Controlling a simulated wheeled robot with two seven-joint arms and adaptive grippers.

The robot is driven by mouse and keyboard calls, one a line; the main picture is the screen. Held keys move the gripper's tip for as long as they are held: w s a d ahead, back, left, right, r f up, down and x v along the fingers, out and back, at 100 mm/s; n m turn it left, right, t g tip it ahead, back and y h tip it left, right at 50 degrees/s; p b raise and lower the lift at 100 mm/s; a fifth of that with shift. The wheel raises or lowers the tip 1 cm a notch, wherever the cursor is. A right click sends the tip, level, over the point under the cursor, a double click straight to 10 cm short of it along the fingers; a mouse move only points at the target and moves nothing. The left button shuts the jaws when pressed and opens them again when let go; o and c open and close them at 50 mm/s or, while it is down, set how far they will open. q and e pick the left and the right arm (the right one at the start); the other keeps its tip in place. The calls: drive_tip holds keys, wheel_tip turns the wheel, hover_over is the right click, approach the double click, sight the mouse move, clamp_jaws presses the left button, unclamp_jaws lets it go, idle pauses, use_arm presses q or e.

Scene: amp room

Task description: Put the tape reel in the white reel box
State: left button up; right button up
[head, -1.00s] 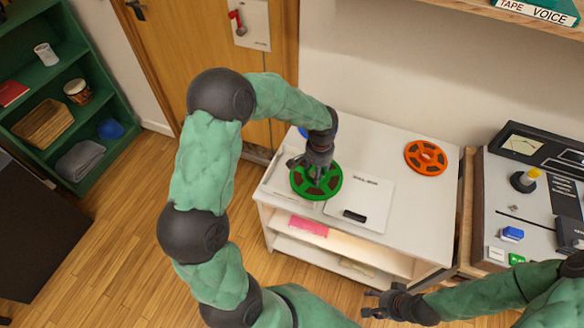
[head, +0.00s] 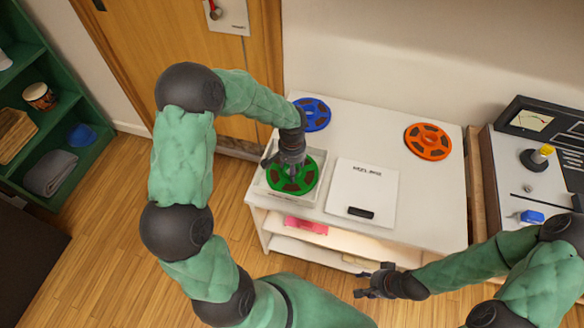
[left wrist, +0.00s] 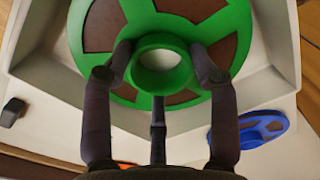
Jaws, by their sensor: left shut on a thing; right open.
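The green tape reel (head: 312,176) with brown sections is in my left gripper (head: 292,166). In the left wrist view, the fingers (left wrist: 162,58) stand around the raised hub of the reel (left wrist: 238,30). The reel lies flat over the open white reel box (head: 300,203) at the left end of the white cabinet. In the wrist view, the box walls (left wrist: 275,88) show around the reel; I cannot tell whether it touches the box floor. A white lid-like panel (head: 365,182) with a dark handle lies right of the box. My right gripper (head: 368,282) is open and empty in front of the cabinet.
On the cabinet top (head: 425,205), a blue reel (head: 314,116) lies behind the box and an orange reel (head: 428,142) at the back right. A console (head: 530,185) with knobs stands on the right. Green shelves (head: 50,130) stand at the left.

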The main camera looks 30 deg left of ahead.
use_arm(q)
drive_tip(key=shift+a, duration=0.1)
drive_tip(key=shift+f, duration=0.2)
drive_tip(key=o, duration=1.6)
drive_tip(key=shift+r, duration=0.15)
wheel_tip(320, 180, up, 12)
drive_tip(key=p, duration=0.4)
drive_tip(key=shift+p, duration=0.4)
